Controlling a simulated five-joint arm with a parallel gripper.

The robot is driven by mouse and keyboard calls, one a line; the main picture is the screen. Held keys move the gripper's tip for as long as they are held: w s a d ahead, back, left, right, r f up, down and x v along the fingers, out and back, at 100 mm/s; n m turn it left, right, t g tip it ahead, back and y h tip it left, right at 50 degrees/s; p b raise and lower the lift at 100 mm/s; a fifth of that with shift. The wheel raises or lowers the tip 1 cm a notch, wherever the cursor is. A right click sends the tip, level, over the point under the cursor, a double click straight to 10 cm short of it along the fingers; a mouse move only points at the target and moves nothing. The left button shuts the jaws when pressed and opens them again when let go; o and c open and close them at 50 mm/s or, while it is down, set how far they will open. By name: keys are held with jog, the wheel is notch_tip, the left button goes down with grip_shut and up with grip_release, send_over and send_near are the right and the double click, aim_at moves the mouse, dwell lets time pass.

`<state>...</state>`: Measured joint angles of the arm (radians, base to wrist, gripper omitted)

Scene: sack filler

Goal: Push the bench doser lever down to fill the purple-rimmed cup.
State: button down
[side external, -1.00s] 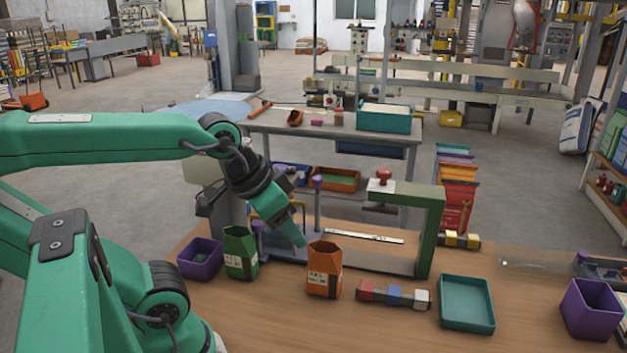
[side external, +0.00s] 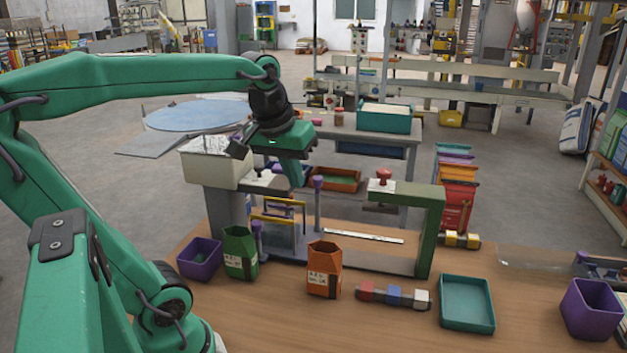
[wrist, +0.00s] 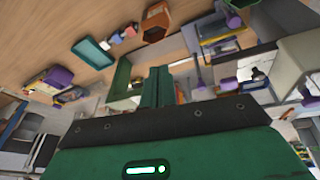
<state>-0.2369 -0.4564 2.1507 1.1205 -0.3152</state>
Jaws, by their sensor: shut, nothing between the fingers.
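In the side view, a pale box (side external: 216,163) stands on a grey column at the back of the bench and looks like the doser. It also shows in the wrist view (wrist: 300,62). Purple-topped posts (side external: 318,183) stand to its right; I cannot tell which part is the lever. A purple open container (side external: 200,259) sits at the bench's left; I cannot tell whether it is the purple-rimmed cup. My gripper (side external: 297,184) is shut and empty, pointing down just right of the pale box, above the bench. Its closed fingers show in the wrist view (wrist: 158,85).
A green container (side external: 240,253) and an orange one (side external: 323,270) stand along the front. Small blocks (side external: 393,296), a teal tray (side external: 466,303) and a purple bin (side external: 590,309) lie to the right. A green frame (side external: 433,230) rises behind them. Bare wood lies in front.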

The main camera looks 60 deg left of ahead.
jog(key=w+a+r+n+g, duration=0.1)
jog(key=w+a+r+n, duration=0.1)
jog(key=a+n, duration=0.3)
jog(key=w+a+r+n+g, duration=0.2)
jog(key=a+n, duration=0.2)
jog(key=a, duration=0.6)
jog(key=shift+a+n+h, duration=0.2)
jog(key=shift+n+h, duration=0.1)
jog(key=shift+n, duration=0.1)
jog(key=shift+w, duration=0.1)
jog(key=shift+a+f, duration=0.2)
jog(key=shift+f, duration=1.55)
jog(key=shift+a+f, duration=0.15)
jog(key=shift+f, duration=1.55)
